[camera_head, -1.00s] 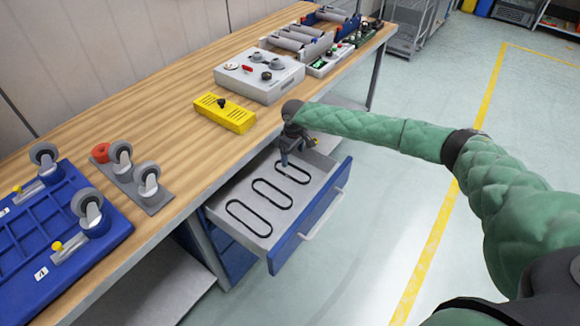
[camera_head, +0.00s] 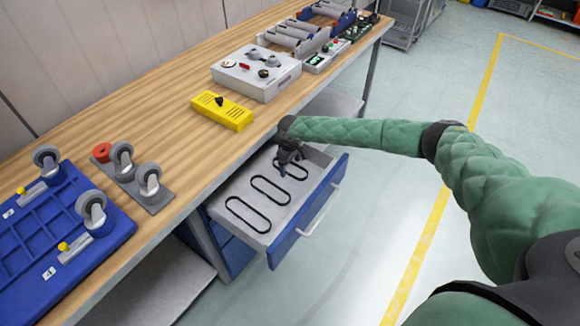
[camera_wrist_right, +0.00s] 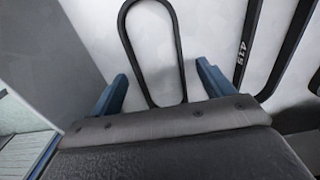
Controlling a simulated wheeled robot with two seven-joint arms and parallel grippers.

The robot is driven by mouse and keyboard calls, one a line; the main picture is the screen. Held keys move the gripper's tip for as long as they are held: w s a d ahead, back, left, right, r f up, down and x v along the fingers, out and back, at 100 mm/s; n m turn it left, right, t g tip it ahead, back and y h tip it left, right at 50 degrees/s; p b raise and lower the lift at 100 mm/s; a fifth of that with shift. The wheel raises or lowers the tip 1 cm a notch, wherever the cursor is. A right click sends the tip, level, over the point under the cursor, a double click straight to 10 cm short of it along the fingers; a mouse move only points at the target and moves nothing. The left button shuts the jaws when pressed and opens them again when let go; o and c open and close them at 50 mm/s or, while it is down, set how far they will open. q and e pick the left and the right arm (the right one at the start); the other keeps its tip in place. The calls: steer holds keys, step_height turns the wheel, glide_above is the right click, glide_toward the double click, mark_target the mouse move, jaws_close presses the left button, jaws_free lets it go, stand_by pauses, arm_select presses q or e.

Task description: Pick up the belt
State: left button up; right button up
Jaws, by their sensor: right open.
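Three black belts lie flat as long loops in the open drawer: a near one (camera_head: 248,214), a middle one (camera_head: 271,190) and a far one (camera_head: 297,171). My right gripper (camera_head: 283,172) is low over the far end of the drawer, at the far belt, and partly covers it. In the right wrist view its two blue fingers (camera_wrist_right: 162,88) are apart, on either side of one end of a belt loop (camera_wrist_right: 181,70), with nothing gripped. Another belt (camera_wrist_right: 250,45), marked 415, lies to the right in that view. My left gripper is not in view.
The blue-fronted drawer (camera_head: 318,210) hangs open under a wooden workbench (camera_head: 165,125). On the bench stand a yellow box (camera_head: 222,111), a grey control box (camera_head: 256,74) and a blue tray (camera_head: 35,235) with casters. The floor right of the drawer is clear.

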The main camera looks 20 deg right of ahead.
steer(key=shift+f, duration=0.25)
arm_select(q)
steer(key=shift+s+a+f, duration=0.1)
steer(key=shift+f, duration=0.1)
arm_select(e)
steer(key=shift+c, duration=0.2)
steer(key=c, duration=1)
